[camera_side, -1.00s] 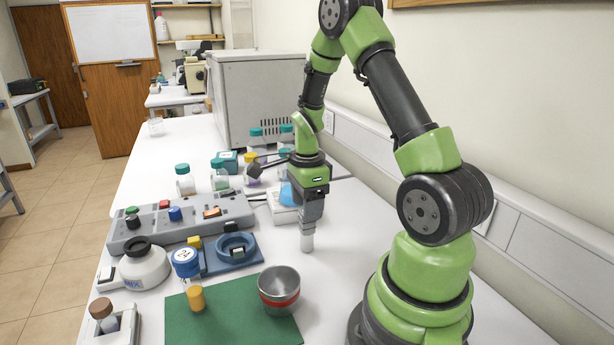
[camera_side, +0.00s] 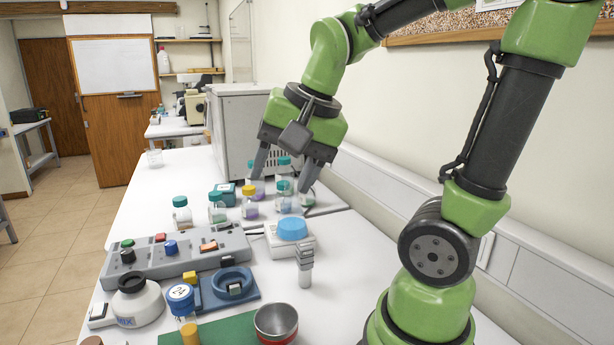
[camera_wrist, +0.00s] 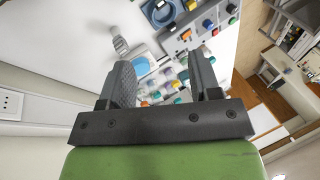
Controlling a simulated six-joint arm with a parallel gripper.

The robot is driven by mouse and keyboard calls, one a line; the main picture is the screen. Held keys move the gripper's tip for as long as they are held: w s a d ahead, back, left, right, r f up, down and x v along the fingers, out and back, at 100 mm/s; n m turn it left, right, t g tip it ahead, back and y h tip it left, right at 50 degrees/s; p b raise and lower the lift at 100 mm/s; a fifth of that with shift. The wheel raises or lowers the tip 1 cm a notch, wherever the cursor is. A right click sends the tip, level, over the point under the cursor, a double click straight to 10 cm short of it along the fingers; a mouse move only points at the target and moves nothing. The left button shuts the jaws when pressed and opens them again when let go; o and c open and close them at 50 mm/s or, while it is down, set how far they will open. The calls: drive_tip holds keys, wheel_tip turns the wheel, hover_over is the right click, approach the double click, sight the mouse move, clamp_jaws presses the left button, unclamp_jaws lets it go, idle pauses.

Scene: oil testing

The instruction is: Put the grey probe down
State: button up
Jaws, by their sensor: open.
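The grey probe (camera_side: 304,266) stands upright on the white bench in front of the white box with a blue top. It has a ridged grey upper part and a paler, rounder lower end. In the wrist view the probe (camera_wrist: 120,44) shows at the upper left, beyond the fingers. My gripper (camera_side: 283,172) is open and empty, raised above and behind the probe, clear of it. In the wrist view the two fingers of my gripper (camera_wrist: 160,66) are wide apart with nothing between them.
The white box with a blue dome (camera_side: 292,230) is just behind the probe. Several capped jars (camera_side: 250,202) stand farther back, below my fingers. A grey button panel (camera_side: 175,254), a blue holder (camera_side: 228,288) and a metal cup (camera_side: 276,322) lie left and front. Bench right of the probe is clear.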

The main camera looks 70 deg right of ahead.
drive_tip(key=s+a+r+n+t+y, duration=0.1)
drive_tip(key=s+a+n+t, duration=0.1)
drive_tip(key=s+a+n, duration=0.3)
drive_tip(key=shift+s+a+r+n+y, duration=0.3)
drive_tip(key=shift+n+y, duration=0.1)
drive_tip(key=shift+n, duration=1.4)
